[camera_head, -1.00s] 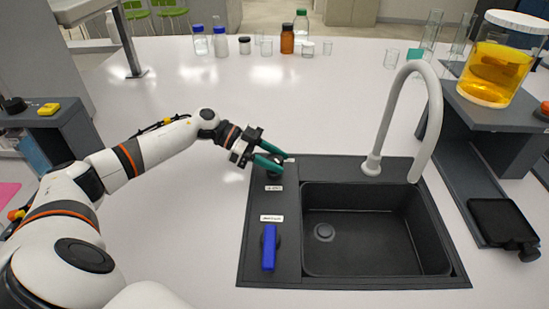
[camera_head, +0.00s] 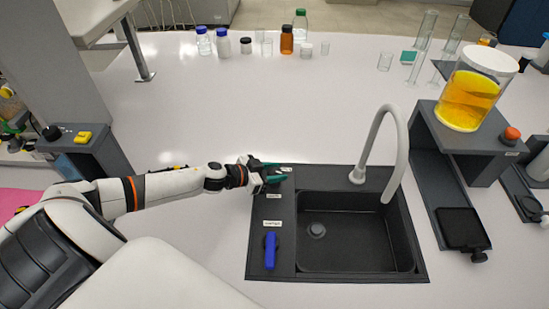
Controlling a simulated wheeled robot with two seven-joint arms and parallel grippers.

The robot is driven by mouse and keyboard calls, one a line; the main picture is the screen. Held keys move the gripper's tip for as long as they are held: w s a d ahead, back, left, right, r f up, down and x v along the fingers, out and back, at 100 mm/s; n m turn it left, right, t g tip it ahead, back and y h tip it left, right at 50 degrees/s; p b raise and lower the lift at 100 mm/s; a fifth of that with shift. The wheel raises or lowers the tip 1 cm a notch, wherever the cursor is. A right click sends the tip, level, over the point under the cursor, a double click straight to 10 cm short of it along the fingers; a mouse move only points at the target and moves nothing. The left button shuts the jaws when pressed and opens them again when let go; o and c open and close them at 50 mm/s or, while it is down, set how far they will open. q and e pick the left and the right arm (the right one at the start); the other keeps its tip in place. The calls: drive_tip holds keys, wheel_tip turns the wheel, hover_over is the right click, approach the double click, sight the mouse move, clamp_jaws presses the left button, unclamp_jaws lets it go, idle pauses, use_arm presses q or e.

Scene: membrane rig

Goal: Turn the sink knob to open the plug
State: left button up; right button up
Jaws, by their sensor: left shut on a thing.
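The black sink (camera_head: 356,232) is set in the white bench. The dark sink knob (camera_head: 272,187) sits at the upper left of its rim, mostly hidden by my left gripper. My left gripper (camera_head: 277,174), with green fingers, comes in from the left and is shut on the knob. The knob's turn angle cannot be seen. The round plug (camera_head: 317,230) lies in the basin floor; whether it is open cannot be told. My right gripper is not in view.
A blue lever (camera_head: 270,250) stands on the sink's left rim below the knob. A grey tap (camera_head: 358,174) arches over the basin's right side. A jar of yellow liquid (camera_head: 469,99) stands on a grey stand (camera_head: 482,143) at right. Bottles line the back; the bench middle is clear.

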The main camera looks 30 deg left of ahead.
use_arm(q)
drive_tip(key=n+t+y+p, duration=0.1)
drive_tip(key=n+y+p, duration=0.1)
drive_tip(key=n+y, duration=0.1)
drive_tip(key=shift+d+r, duration=0.1)
drive_tip(key=shift+d, duration=0.05)
drive_tip(key=shift+n+t+y, duration=0.3)
drive_tip(key=shift+n+y, duration=0.6)
drive_tip(key=shift+y, duration=0.1)
drive_tip(key=shift+n+y, duration=0.5)
drive_tip(key=shift+y, duration=0.1)
drive_tip(key=shift+f+n+y+b, duration=0.25)
drive_tip(key=shift+n+y+b, duration=0.25)
drive_tip(key=shift+n+y, duration=0.4)
drive_tip(key=shift+n+y+b, duration=0.75)
drive_tip(key=shift+n+y, duration=0.05)
drive_tip(key=shift+y, duration=0.2)
drive_tip(key=n+g+y+b, duration=0.1)
drive_tip(key=n+y+b, duration=0.1)
drive_tip(key=y+b, duration=0.1)
drive_tip(key=shift+n+g, duration=0.3)
drive_tip(key=shift+a+r+y+b, duration=0.2)
drive_tip(key=shift+r+y+b, duration=0.05)
drive_tip(key=shift+y+b, duration=0.05)
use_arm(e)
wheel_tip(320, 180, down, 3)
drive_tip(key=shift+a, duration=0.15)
use_arm(q)
drive_tip(key=shift+r, duration=0.1)
